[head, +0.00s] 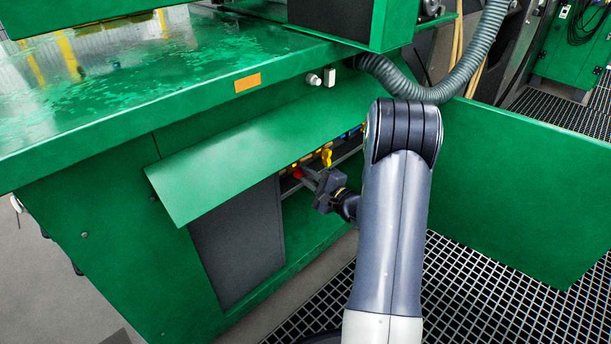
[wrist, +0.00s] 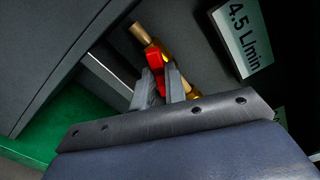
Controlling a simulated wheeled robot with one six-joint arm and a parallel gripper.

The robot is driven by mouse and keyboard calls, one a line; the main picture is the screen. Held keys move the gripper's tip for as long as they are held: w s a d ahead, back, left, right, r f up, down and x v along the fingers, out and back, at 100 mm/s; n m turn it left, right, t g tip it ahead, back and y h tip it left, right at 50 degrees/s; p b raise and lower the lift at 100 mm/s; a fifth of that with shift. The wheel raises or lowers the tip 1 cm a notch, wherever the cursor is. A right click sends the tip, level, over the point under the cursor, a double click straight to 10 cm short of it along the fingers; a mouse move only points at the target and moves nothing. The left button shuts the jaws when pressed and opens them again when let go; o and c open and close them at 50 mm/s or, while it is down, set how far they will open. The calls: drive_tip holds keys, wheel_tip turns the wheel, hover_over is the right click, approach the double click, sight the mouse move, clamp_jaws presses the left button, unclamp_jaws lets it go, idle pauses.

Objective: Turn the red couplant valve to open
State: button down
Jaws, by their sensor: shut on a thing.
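The red couplant valve handle (wrist: 156,57) sits on a brass pipe fitting (wrist: 139,32) inside the dark cabinet. In the wrist view my gripper (wrist: 163,74) has its two grey fingers on either side of the red handle, shut on it. In the head view my gripper (head: 307,177) reaches under the green flap, and only a small bit of the red handle (head: 297,174) shows by the fingertips. The fingers hide the handle's lower part. I cannot tell the valve's open or shut position.
A yellow valve handle (head: 326,157) is just right of the red one. A tilted green flap (head: 250,150) hangs above the opening, and a large green panel (head: 510,190) stands to the right. A label reading 4.5 L/min (wrist: 245,38) is beside the valve.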

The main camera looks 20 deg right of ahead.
idle(0.3)
drive_tip(key=n, duration=0.3)
drive_tip(key=shift+n, duration=0.4)
drive_tip(key=c, duration=1.9)
unclamp_jaws()
drive_tip(key=shift+n, duration=0.3)
drive_tip(key=o, duration=0.6)
drive_tip(key=shift+v, duration=3.5)
drive_tip(key=shift+w, duration=0.1)
drive_tip(key=shift+x, duration=3.4)
